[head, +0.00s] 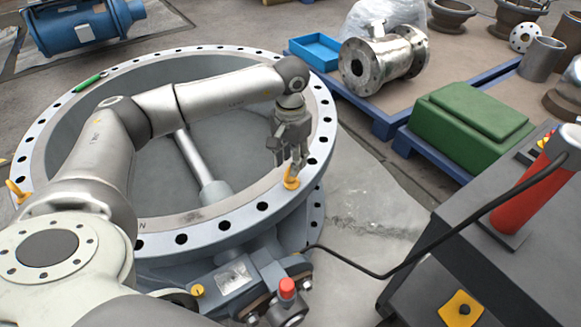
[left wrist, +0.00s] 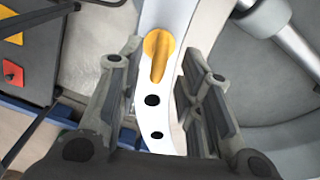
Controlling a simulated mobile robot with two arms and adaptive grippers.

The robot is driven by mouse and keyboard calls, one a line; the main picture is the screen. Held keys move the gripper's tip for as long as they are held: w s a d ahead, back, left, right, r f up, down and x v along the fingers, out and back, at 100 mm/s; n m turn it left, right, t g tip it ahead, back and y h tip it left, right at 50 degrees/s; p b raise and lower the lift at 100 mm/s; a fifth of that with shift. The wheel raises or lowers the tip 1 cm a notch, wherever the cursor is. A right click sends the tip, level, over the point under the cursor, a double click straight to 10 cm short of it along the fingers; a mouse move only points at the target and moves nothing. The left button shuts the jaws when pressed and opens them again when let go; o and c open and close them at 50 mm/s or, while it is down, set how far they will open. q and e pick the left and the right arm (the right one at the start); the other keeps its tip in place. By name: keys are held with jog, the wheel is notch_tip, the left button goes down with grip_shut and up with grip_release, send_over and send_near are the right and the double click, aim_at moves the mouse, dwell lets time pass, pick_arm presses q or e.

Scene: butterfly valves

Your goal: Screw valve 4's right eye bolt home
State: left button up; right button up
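The large grey butterfly valve (head: 226,217) lies face up, with a flange ring full of bolt holes. A yellow eye bolt (head: 290,177) stands in the right side of the flange. My left gripper (head: 295,165) is directly above this eye bolt, pointing down. In the left wrist view the yellow eye bolt (left wrist: 160,55) stands between the two open fingers, with gaps on both sides. How deep its shank sits is hidden. Another yellow eye bolt (head: 17,190) is on the flange's left side. My right gripper is not in view.
A green-handled tool (head: 90,82) lies on the flange's far left rim. A dark cabinet (head: 500,250) with a red cone-like part and a black cable stands at right. A green case (head: 468,125) and blue crate (head: 315,50) rest on pallets behind.

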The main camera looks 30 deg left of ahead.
pick_arm(q)
notch_tip(320, 180, up, 8)
jog(key=shift+s, duration=0.1)
dwell(0.7)
